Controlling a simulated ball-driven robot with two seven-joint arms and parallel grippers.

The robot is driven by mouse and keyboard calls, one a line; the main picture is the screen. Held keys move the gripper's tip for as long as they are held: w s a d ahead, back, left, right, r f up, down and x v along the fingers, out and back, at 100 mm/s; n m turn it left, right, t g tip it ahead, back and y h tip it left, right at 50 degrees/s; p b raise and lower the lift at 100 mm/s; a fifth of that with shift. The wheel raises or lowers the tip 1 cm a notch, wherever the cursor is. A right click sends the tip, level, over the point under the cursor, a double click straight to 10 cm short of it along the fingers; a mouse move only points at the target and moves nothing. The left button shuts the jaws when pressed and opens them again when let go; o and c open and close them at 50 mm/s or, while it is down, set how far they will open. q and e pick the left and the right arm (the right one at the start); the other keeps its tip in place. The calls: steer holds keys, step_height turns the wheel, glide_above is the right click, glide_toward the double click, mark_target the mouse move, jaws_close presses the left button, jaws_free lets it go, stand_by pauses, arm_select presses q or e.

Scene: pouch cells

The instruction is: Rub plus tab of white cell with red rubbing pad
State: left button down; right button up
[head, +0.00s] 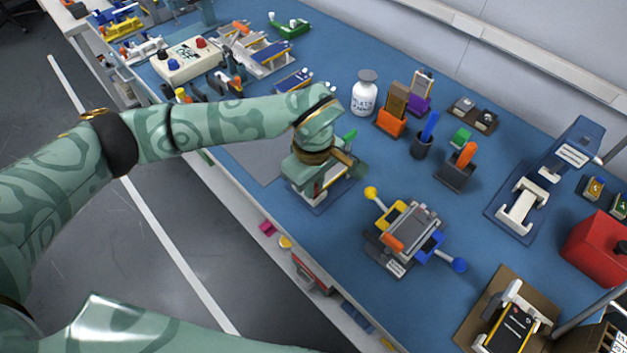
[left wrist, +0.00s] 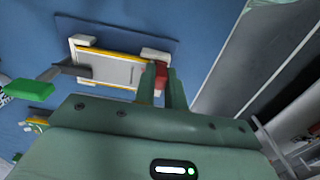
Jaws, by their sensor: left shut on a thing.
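The white cell (left wrist: 105,70), with yellow edges, lies in a holder with white corner blocks (left wrist: 156,55) on a blue base (left wrist: 115,30), in the left wrist view. My left gripper (left wrist: 161,80) is shut on the red rubbing pad (left wrist: 161,74), at the right end of the cell. The pad appears close to that end, but I cannot tell whether it touches a tab. The fingers hide part of this end, and I cannot make out the plus tab. In the head view my left gripper and wrist hide most of the cell. My right gripper is not in view.
A green-handled tool (left wrist: 28,88) has its dark end at the cell's left side. A white bottle (head: 365,93) and orange block holder (head: 390,123) stand behind. A fixture with yellow and blue knobs (head: 409,228) stands to the right. The bench front edge is close.

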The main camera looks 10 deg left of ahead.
arm_select(q)
steer(key=shift+f, duration=0.1)
steer(key=shift+w+a, duration=0.45)
steer(key=shift+a, duration=0.25)
steer(key=shift+s+d+p, duration=0.4)
steer(key=shift+d, duration=0.3)
steer(key=shift+w+a+f, duration=0.1)
steer(key=shift+w+a, duration=0.3)
steer(key=shift+a, duration=0.3)
steer(key=shift+s+d+p, duration=0.35)
steer(key=shift+s+d, duration=0.1)
steer(key=shift+d, duration=0.25)
steer(key=shift+w+a, duration=0.45)
steer(key=shift+a, duration=0.25)
steer(key=shift+s+d+p, duration=0.3)
steer(key=shift+s+d, duration=0.15)
steer(key=shift+d, duration=0.25)
